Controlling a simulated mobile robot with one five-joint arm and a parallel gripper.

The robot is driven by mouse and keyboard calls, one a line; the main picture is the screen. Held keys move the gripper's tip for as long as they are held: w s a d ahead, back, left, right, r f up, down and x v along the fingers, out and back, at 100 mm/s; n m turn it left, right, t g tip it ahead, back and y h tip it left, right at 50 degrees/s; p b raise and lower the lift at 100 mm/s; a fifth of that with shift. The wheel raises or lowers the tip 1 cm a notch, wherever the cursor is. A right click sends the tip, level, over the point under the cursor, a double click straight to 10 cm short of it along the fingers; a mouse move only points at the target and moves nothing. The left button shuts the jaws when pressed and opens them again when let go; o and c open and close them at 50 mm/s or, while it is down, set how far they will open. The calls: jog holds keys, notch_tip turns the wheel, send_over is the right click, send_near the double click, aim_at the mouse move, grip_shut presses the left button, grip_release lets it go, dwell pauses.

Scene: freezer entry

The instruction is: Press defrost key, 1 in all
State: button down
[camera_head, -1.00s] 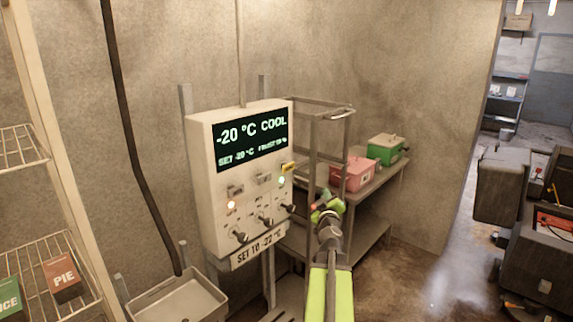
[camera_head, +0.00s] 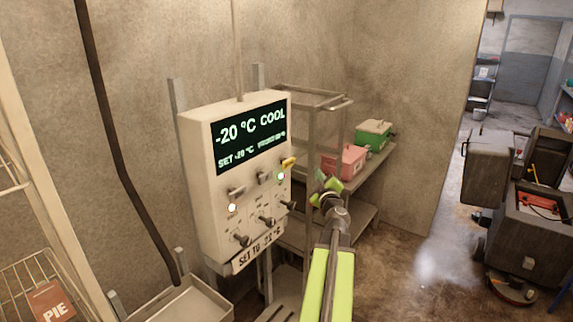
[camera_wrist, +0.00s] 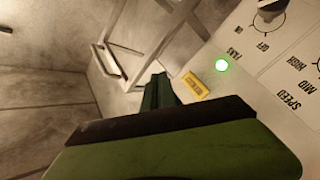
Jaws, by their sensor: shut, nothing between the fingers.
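The white control box (camera_head: 205,160) hangs on a post, with a dark display (camera_head: 250,135) reading -20 °C COOL. Below the display are two grey keys (camera_head: 264,178) and a yellow key-like piece (camera_head: 288,163) at the right edge. In the wrist view the yellow piece (camera_wrist: 193,86) lies beside a lit green lamp (camera_wrist: 222,66); its lettering is too small to read. I cannot tell which key is defrost. My gripper (camera_head: 326,184) is shut and empty, right of the box and apart from it in the picture. Its green fingers (camera_wrist: 158,95) show in the wrist view.
Knobs (camera_head: 266,222) line the lower box, above a label plate (camera_head: 255,249). A trolley frame (camera_head: 312,95) and a shelf with pink (camera_head: 345,162) and green (camera_head: 374,134) boxes stand behind my gripper. A tray (camera_head: 185,303) sits below left.

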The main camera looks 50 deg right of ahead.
send_near(292, 162)
jog(key=shift+w+d+r, duration=0.1)
jog(key=shift+w+d, duration=0.3)
jog(key=shift+d, duration=0.35)
jog(key=shift+w+d+r, duration=0.1)
jog(key=shift+w+d, duration=0.3)
jog(key=shift+d, duration=0.4)
jog(key=shift+w+d+r, duration=0.1)
jog(key=shift+w+d, duration=0.3)
jog(key=shift+d, duration=0.35)
jog(key=shift+w, duration=0.1)
jog(key=shift+w, duration=0.3)
jog(key=shift+w, duration=0.55)
dwell(0.7)
jog(key=shift+s, duration=0.95)
jog(key=s, duration=0.5)
dwell(0.3)
